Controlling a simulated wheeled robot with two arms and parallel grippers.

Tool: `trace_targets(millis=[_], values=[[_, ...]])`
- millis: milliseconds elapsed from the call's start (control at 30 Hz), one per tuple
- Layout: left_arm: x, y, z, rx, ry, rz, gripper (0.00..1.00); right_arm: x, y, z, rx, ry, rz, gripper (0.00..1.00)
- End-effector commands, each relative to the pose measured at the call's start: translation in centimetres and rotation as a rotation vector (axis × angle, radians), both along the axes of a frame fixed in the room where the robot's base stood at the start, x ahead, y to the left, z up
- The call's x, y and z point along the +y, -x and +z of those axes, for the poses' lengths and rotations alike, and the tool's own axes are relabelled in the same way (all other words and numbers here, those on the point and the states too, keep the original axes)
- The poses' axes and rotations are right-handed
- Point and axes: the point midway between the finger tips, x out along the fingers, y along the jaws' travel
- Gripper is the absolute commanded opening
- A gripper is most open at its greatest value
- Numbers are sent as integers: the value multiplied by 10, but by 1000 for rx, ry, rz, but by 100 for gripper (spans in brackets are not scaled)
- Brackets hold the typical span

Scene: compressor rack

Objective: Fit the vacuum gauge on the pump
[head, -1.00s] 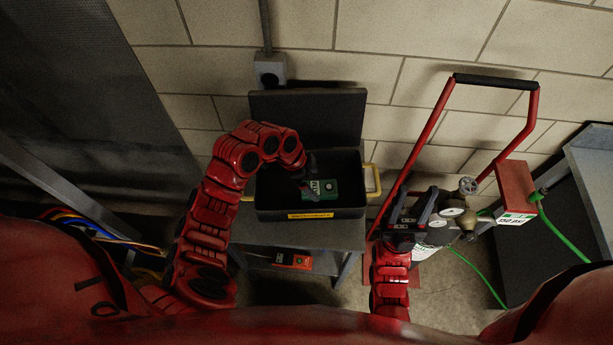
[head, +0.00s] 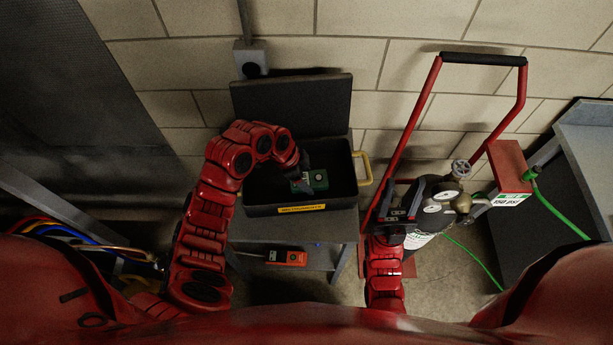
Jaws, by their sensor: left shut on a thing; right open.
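A small green device with a pale label (head: 317,180), possibly the vacuum gauge, is in the open black case (head: 345,198). My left gripper (head: 303,178) reaches into the case from the left and is shut on the device, covering its left part. I cannot tell whether the device is clear of the case floor. My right gripper (head: 398,213) is open, in front of a gas cylinder with round dials (head: 433,208), and hides part of it. I cannot make out a pump for certain.
The case stands on a grey table (head: 338,227), its lid raised against the wall. An orange-red box (head: 287,257) lies on the lower shelf. A red cart frame (head: 408,135) holds the cylinder. A green hose (head: 555,213) hangs at right, beside a grey bench (head: 590,150).

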Motion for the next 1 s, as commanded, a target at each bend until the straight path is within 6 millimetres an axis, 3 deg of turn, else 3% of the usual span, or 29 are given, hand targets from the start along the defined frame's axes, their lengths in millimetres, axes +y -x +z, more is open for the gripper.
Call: trace_targets(millis=[100, 933, 967, 1000], values=[[0, 0, 0, 0, 0, 0, 26, 0, 0, 0, 0, 0, 0, 47], [-1, -1, 16, -3, 3, -2, 26, 0, 0, 6, 0, 0, 0, 47], [-1, 0, 16, -3, 3, -2, 17, 0, 0, 6, 0, 0, 0, 47], [-1, -1, 16, -3, 3, -2, 17, 0, 0, 6, 0, 0, 0, 47]])
